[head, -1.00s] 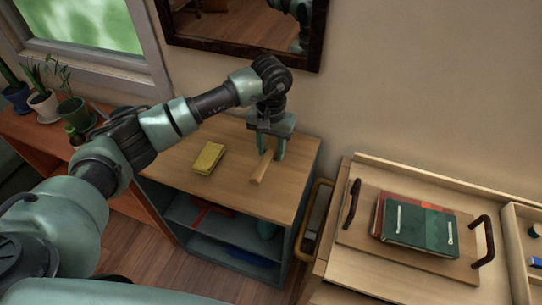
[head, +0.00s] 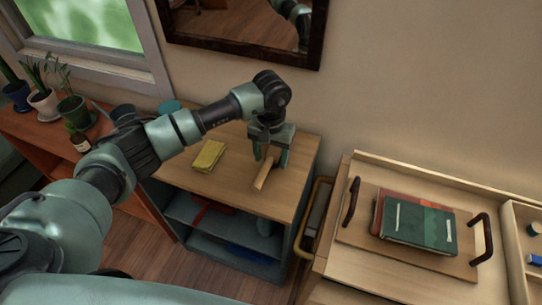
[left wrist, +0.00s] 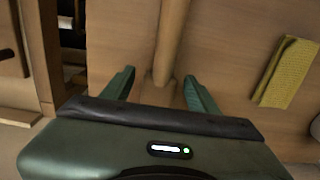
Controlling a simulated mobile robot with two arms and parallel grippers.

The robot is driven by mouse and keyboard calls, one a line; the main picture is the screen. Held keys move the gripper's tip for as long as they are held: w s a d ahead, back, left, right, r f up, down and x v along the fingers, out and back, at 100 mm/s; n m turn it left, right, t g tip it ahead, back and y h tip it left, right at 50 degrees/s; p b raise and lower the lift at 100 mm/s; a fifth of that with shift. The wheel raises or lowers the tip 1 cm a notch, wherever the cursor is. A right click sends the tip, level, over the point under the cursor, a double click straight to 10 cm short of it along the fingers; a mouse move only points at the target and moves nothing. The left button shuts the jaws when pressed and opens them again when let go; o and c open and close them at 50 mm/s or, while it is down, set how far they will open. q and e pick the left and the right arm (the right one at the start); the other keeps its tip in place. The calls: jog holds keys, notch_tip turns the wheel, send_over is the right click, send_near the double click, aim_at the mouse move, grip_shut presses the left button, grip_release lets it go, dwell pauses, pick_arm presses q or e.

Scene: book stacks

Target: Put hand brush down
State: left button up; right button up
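The hand brush (head: 264,176) shows as a light wooden handle on the wooden top of the low grey-blue cabinet (head: 236,188), toward its right side. My left gripper (head: 271,158) is just above the top, fingers pointing down on either side of the brush. In the left wrist view the two fingertips (left wrist: 159,80) are spread, with gaps beside the brush (left wrist: 170,42). The brush's far part is hidden by the gripper in the head view. My right gripper is not in view.
A yellow cloth or sponge-like block (head: 208,155) lies left of the brush. A wooden tray (head: 350,238) with dark handles holds a green book (head: 420,225) on the right-hand cart. Potted plants (head: 72,110) stand at left. A framed mirror (head: 240,30) hangs behind.

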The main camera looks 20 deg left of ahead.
aim_at(271, 157)
pick_arm(q)
jog(key=shift+r, duration=0.15)
notch_tip(271, 157, up, 12)
jog(key=b, duration=0.2)
jog(key=shift+b, duration=0.3)
